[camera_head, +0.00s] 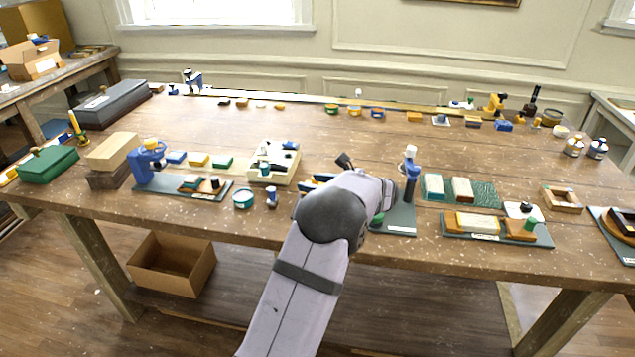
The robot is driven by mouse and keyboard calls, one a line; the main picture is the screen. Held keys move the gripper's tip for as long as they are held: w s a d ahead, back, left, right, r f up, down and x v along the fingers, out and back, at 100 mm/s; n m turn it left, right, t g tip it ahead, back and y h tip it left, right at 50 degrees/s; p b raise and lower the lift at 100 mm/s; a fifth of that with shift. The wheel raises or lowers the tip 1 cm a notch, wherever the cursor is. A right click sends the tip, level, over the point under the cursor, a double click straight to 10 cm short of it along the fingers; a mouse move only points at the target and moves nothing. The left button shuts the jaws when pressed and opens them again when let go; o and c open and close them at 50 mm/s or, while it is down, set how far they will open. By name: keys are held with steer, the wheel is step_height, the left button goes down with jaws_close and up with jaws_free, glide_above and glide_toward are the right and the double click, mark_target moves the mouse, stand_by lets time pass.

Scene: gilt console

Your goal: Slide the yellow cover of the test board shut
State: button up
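A dark board (540,240) lies near the front edge of the table, right of my arm. On it sits a pale block with yellow parts (478,222), which looks like the yellow cover. An orange-brown block (520,230) with a green knob (530,223) is to its right, and a gap lies between the two. I cannot tell for sure that this is the test board. My arm reaches over the table's front edge, left of this board. My gripper's fingers are hidden behind my arm's wrist, so their opening and any contents do not show.
A blue upright post (410,172) on a dark base (398,218) stands close beside my wrist. A green-and-white set of blocks (462,189) lies behind the dark board. A wooden frame (562,198) is to its right. The table's middle (340,130) is mostly clear.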

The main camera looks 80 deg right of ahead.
steer(key=s, duration=0.1)
steer(key=s+d+m+h, duration=0.1)
steer(key=s, duration=0.1)
steer(key=s+f+m, duration=0.1)
steer(key=s, duration=0.1)
steer(key=shift+d+g, duration=0.3)
steer(key=shift+d, duration=0.1)
steer(key=shift+p+x, duration=1.1)
steer(key=shift+x, duration=1.5)
steer(key=shift+p+x, duration=0.3)
steer(key=shift+x, duration=0.8)
steer(key=shift+r, duration=0.15)
jaws_close()
